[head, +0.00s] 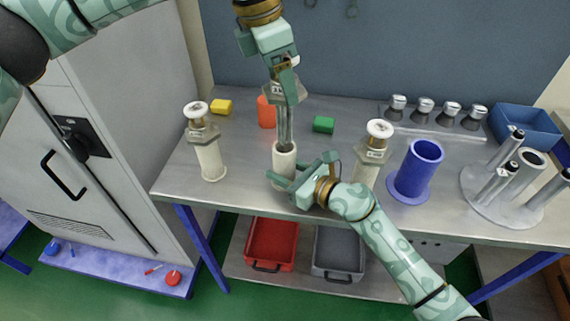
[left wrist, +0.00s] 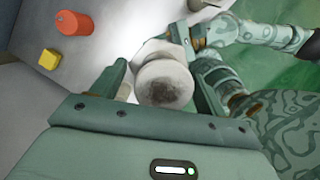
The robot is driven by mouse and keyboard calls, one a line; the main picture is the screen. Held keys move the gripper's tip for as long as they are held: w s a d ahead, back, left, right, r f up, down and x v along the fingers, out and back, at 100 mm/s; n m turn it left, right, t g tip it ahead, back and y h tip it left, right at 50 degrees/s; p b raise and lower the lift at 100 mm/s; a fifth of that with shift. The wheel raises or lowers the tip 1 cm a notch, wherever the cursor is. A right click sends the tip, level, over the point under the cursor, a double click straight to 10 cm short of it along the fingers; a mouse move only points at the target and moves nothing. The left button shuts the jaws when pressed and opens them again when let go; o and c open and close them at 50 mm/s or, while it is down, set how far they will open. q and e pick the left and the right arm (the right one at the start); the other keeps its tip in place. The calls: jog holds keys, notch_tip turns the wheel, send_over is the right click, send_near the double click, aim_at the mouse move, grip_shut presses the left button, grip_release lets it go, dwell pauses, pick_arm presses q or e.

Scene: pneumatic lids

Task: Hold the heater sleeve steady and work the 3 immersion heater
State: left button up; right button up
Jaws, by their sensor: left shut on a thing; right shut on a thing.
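Three pale sleeves with immersion heaters stand along the table's front. In the middle one, the heater (head: 285,125) is partly drawn up, its metal rods showing above the sleeve (head: 285,158) and their lower ends hidden inside. My left gripper (head: 289,80) is shut on this heater's head from above. The head's round cap (left wrist: 165,82) shows between the fingers in the left wrist view. My right gripper (head: 287,177) is shut on the middle sleeve low down, from the front right. The left heater (head: 197,109) and right heater (head: 379,129) sit down in their own sleeves.
A blue cylinder holder (head: 408,181) and a grey stand with several tubes (head: 485,208) are on the right. Yellow (head: 221,106), orange (head: 266,112) and green (head: 323,124) pieces lie behind. A blue bin (head: 525,127) stands at the back right.

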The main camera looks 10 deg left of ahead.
pick_arm(q)
jog(key=shift+r, duration=0.3)
jog(key=shift+w+d+v, duration=0.1)
jog(key=shift+d+v, duration=0.05)
jog(key=shift+v, duration=0.65)
jog(key=shift+w+d+v, duration=0.1)
jog(key=shift+d+v, duration=0.1)
jog(key=shift+v, duration=0.6)
jog(key=shift+w+d+v, duration=0.1)
jog(key=shift+d+v, duration=0.05)
jog(key=shift+v, duration=0.7)
pick_arm(e)
jog(key=o, duration=1)
jog(key=shift+d, duration=0.1)
jog(key=v, duration=1.1)
jog(key=shift+s+d, duration=0.2)
jog(key=shift+d, duration=0.1)
jog(key=shift+d, duration=0.15)
